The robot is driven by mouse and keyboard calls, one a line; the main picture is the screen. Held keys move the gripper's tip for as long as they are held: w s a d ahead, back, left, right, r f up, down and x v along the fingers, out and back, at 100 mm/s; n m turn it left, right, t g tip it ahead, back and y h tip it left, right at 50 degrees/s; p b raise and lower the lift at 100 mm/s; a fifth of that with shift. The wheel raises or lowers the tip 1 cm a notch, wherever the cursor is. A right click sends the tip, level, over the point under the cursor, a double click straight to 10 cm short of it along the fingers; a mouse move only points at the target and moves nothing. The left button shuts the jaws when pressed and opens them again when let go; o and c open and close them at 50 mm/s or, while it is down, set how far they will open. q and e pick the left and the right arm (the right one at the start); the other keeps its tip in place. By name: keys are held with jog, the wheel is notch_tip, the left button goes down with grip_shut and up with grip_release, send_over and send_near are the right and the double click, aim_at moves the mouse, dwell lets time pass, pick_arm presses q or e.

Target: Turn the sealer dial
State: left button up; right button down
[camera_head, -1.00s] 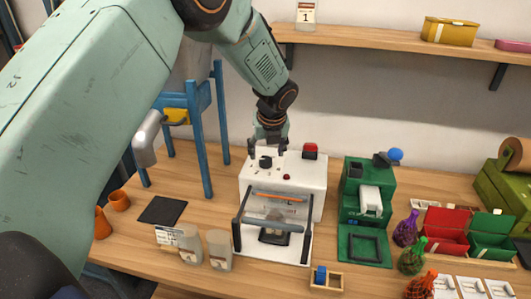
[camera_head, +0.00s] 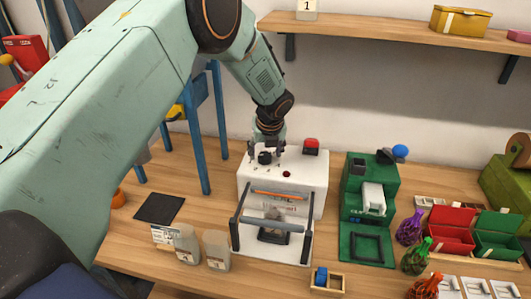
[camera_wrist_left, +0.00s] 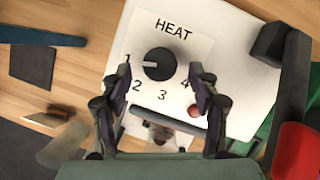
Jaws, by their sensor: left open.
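The white heat sealer (camera_head: 309,190) stands on the table, with its black dial (camera_head: 265,158) on the top. In the left wrist view the dial (camera_wrist_left: 160,64) sits on a plate marked HEAT with numbers 1 to 4, and its pale pointer faces left, close to the 1. My left gripper (camera_head: 266,150) is open above the dial. In the left wrist view its two fingers (camera_wrist_left: 162,85) are spread, appearing on either side of the dial's lower part, with no clear contact. My right gripper is not in view.
A red button (camera_head: 311,143) stands at the sealer's back, and a sealing bar (camera_head: 272,225) crosses its front. A green machine (camera_head: 368,200) is to the right. A shelf (camera_head: 390,32) is above.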

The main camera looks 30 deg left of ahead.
pick_arm(q)
jog(key=shift+x, duration=1.05)
jog(key=shift+s+d+r, duration=0.1)
jog(key=shift+d+r, duration=0.05)
jog(key=shift+r, duration=0.2)
jog(key=shift+c, duration=0.5)
jog(key=shift+a+f, duration=0.25)
jog(key=shift+a, duration=0.05)
jog(key=c, duration=0.4)
jog(key=shift+d, duration=0.1)
jog(key=c, duration=0.7)
